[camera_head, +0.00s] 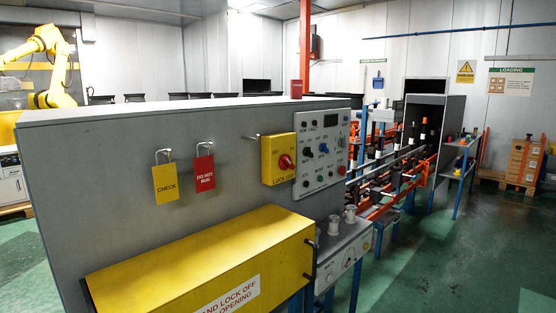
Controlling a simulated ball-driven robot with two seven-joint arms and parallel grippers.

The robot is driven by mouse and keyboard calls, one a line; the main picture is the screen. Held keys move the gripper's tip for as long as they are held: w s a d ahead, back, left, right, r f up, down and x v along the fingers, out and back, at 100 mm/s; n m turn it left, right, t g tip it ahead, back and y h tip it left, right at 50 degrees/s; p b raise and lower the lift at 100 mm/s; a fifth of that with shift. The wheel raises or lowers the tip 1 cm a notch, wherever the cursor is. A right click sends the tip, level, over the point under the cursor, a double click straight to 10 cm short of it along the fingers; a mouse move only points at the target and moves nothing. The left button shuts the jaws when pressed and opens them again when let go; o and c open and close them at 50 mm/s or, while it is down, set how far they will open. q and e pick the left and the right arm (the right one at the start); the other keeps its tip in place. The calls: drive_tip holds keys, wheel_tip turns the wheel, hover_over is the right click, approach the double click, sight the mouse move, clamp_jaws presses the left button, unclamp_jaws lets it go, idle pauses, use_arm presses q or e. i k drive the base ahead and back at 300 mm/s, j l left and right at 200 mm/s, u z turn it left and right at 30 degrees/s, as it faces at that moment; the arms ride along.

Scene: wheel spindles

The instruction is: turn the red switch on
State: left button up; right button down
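The red switch (286,162) is a round red knob on a yellow box (272,170) mounted on the grey panel, right of the middle of the view. The box carries lettering below the knob that seems to read "LOCK OFF". I cannot tell the knob's on or off position at this size. Neither of my grippers shows in the head view, and nothing touches the switch.
A white control plate (322,148) with knobs sits right of the switch box. A yellow cover (205,268) juts out below. Yellow "CHECK" (166,184) and red "DO NOT RUN" (202,174) tags hang at left. Green floor (465,262) is open at right.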

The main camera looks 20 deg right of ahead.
sight(285, 162)
drive_tip(key=i+l, duration=0.1)
drive_tip(key=l, duration=0.4)
drive_tip(key=i+l, duration=0.15)
drive_tip(key=l, duration=0.35)
drive_tip(key=i+l+u, duration=0.1)
drive_tip(key=l, duration=0.4)
drive_tip(key=i+l, duration=0.1)
drive_tip(key=l, duration=0.45)
